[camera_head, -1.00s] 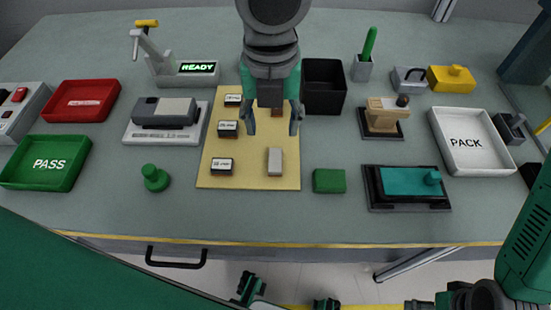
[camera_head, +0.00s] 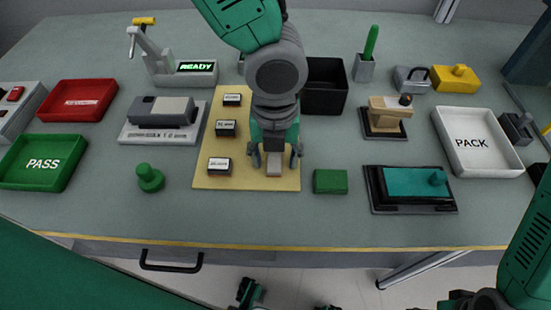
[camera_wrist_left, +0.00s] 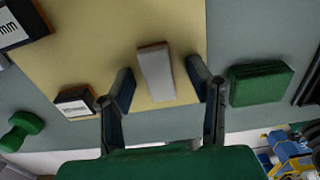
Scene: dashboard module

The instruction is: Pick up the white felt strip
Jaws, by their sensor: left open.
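The white felt strip (camera_head: 274,170) is a small pale grey-white block with a brown edge, lying at the front right of the yellow mat (camera_head: 235,182). It also shows in the left wrist view (camera_wrist_left: 156,73), lying between the fingers. My left gripper (camera_head: 274,159) is open above it, one finger on each side. In the left wrist view the left gripper (camera_wrist_left: 161,80) shows clear gaps between both fingers and the strip. The gripper hides the strip's far part in the head view.
A green block (camera_head: 330,181) sits close to the right of the mat. Several labelled blocks, one of them (camera_head: 219,166) at the front, line the mat's left side. A black bin (camera_head: 325,90) stands behind. A green knobbed piece (camera_head: 149,178) stands left of the mat.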

